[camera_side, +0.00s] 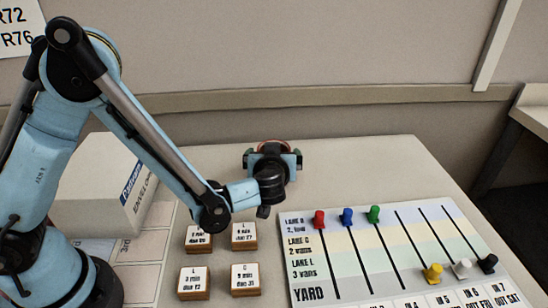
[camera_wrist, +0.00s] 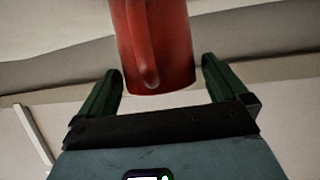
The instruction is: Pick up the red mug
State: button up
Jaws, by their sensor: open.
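The red mug (camera_wrist: 178,45) fills the upper middle of the wrist view, its handle (camera_wrist: 143,50) facing the camera. My gripper (camera_wrist: 162,68) is open, with one green finger to the left of the mug and one to the right. Gaps show between the fingers and the mug's lower part. In the side view my gripper (camera_side: 273,154) is at the back of the table, and only a bit of the mug's red rim (camera_side: 275,145) shows beyond it. The rest of the mug is hidden there by my gripper.
Several small labelled blocks (camera_side: 245,279) lie on the table in front of my gripper. A board (camera_side: 345,262) with coloured pegs lies at the right. A large white box (camera_side: 95,190) stands at the left. The back right of the table (camera_side: 385,165) is clear.

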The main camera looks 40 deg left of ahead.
jog(key=shift+x, duration=0.85)
jog(key=shift+c, duration=0.3)
jog(key=shift+d, duration=0.1)
jog(key=c, duration=1)
jog(key=shift+r, duration=0.1)
